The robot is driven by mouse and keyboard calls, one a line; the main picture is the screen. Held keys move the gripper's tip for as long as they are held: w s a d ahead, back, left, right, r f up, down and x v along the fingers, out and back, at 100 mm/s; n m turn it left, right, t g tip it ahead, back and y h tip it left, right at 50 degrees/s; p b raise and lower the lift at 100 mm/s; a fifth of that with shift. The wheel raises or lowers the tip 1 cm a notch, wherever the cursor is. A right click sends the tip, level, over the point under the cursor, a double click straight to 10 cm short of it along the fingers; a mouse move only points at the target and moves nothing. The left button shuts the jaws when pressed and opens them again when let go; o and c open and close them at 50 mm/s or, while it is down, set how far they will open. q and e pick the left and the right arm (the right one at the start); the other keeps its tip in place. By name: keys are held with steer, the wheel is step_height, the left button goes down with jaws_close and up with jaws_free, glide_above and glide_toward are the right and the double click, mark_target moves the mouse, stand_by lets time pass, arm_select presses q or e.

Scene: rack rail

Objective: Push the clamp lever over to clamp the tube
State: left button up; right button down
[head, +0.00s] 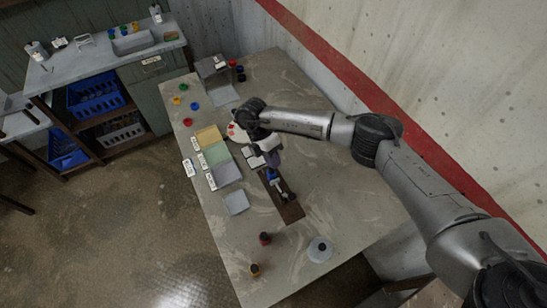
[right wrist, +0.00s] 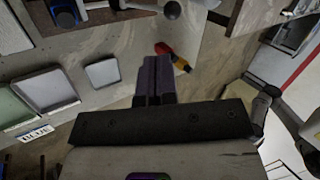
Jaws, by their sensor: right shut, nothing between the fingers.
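A dark brown board (head: 292,210) lies on the table with the clamp fixture on it. A blue part (head: 271,175) sits near the board's far end, and dark hardware shows toward its near end. The right wrist view cuts off the fixture at the top edge: the blue part (right wrist: 66,14) is at left and a grey round knob (right wrist: 172,9) on a rod, seemingly the lever, is at centre. The tube is too small to tell. My right gripper (head: 274,158) is shut and empty, close to the board's far end. Its dark purple fingers (right wrist: 155,80) show together. My left gripper is not in view.
Coloured trays (head: 213,155) and labels line the table's left side. A wall (head: 440,90) bounds the right. Table right of the board is clear.

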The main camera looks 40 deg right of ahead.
steer(key=s+p+x, duration=0.1)
steer(key=p+x, duration=0.1)
steer(key=x, duration=0.8)
steer(key=shift+r, duration=0.2)
steer(key=shift+s, duration=0.15)
